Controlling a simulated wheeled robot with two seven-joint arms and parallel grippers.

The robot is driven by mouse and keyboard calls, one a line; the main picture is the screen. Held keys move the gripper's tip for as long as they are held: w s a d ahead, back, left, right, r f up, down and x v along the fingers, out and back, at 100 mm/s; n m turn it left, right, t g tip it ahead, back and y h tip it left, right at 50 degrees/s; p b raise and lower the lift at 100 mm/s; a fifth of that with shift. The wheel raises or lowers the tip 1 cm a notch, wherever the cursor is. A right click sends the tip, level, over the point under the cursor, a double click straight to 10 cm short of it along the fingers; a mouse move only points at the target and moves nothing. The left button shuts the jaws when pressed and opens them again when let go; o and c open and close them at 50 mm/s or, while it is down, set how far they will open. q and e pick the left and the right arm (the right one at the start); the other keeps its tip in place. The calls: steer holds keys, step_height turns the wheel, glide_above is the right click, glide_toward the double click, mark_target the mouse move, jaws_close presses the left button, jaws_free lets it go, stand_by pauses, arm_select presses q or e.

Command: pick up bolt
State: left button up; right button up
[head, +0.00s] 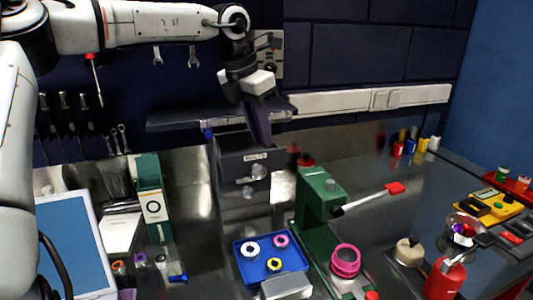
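I cannot surely pick out the bolt. A small blue piece (178,278) with a wider end lies on the steel bench top at the lower left and may be it. Small orange (119,267) and purple (140,261) parts stand near it. My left gripper (263,140) points down, high over the back of the bench, in front of the dark shelf. It is well above and right of the blue piece. Its fingers overlap from this side, so the gap between them is hidden. I see nothing hanging from it. My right gripper is out of view.
A blue tray (245,270) with several coloured rings sits at the front middle. A green press (318,200) with a red-tipped lever stands right of it. A green box (150,200) stands at left. A red bottle (445,280) is at the front right. The bench's back right is clearer.

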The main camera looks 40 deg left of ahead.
arm_select(q)
steer(key=shift+x, duration=1.55)
steer(key=shift+w, duration=0.1)
jaws_close()
